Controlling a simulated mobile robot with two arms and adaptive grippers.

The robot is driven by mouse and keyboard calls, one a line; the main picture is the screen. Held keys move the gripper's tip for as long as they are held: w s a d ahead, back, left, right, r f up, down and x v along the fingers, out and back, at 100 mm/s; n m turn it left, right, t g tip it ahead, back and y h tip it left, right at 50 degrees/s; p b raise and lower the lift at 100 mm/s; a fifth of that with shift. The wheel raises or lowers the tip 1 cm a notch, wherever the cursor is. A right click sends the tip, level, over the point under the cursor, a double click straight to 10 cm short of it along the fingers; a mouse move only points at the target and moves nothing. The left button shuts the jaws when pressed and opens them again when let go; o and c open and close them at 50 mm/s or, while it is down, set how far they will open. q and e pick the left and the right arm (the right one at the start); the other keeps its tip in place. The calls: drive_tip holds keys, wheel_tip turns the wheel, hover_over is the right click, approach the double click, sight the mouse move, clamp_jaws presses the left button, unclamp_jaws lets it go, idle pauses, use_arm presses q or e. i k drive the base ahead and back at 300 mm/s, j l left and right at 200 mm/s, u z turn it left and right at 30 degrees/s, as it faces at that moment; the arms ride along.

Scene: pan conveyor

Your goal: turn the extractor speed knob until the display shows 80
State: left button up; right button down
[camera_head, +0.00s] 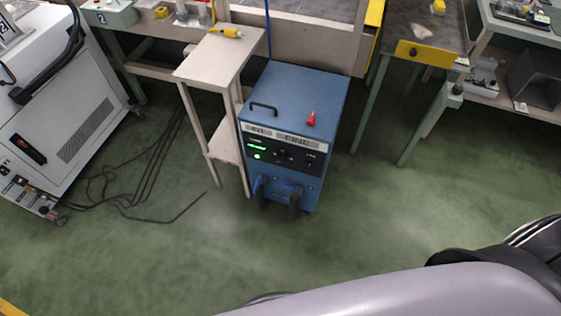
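A blue box-shaped machine (291,105), which looks like the extractor, stands on the green floor near the middle of the head view. Its dark front panel (283,153) carries a small green display (256,148), a lit green spot below it and a dark knob (281,154) near the panel's middle. The display's number is too small to read. A black handle and a red item are on its top. Blue and dark fittings are low on its front. Neither of my grippers is in view. Part of my arm crosses the bottom right, well apart from the machine.
A narrow beige stand (215,58) with a yellow tool (227,31) is left of the machine. A white cabinet (70,105) stands at the left, with black cables (150,190) on the floor. Green-legged tables (414,50) are at the right. The floor in front is clear.

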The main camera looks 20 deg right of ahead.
sight(282, 158)
drive_tip(key=k, duration=0.45)
drive_tip(key=k+l+z, duration=0.15)
drive_tip(key=k, duration=0.3)
